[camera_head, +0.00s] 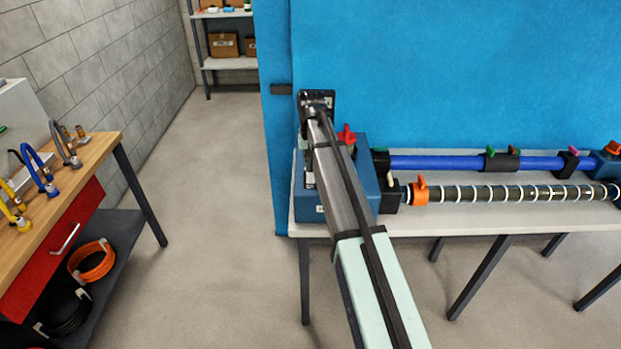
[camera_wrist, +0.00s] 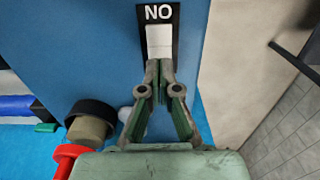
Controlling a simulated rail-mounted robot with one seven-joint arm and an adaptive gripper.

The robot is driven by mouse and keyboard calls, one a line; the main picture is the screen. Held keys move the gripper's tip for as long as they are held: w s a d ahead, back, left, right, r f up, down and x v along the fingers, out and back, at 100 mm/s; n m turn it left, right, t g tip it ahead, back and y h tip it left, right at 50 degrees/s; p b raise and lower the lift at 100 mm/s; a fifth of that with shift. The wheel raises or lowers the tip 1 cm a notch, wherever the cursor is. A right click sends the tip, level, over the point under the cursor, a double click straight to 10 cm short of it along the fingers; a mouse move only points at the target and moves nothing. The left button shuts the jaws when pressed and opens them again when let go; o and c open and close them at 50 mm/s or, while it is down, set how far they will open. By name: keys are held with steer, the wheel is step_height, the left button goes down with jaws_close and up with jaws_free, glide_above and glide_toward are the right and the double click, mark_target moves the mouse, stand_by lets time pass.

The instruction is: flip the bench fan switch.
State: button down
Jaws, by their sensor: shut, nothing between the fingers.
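In the wrist view, the bench fan switch (camera_wrist: 159,42) is a white rocker on a black plate. The plate is on the blue fan box and carries letters that read "NO" as pictured. My gripper (camera_wrist: 157,68) is shut and empty. Its fingertips overlap the rocker's lower edge in the picture; I cannot tell whether they touch it. In the head view, the blue fan box (camera_head: 364,165) stands at the left end of the bench, with my arm over it. My arm hides much of the box there.
A red handle (camera_head: 347,135) stands on the box; it also shows in the wrist view (camera_wrist: 66,158). A blue pipe (camera_head: 435,162) and a ringed dark hose (camera_head: 500,193) run right along the bench. A blue panel (camera_head: 450,70) rises behind. A wooden workbench (camera_head: 95,160) stands left.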

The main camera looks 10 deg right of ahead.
mark_target(310, 175)
steer(key=shift+f+b, duration=0.3)
steer(key=shift+f, duration=0.75)
stand_by(0.4)
steer(key=shift+r, duration=0.1)
steer(key=shift+r+p, duration=2.15)
steer(key=shift+r, duration=1.3)
steer(key=shift+a, duration=0.15)
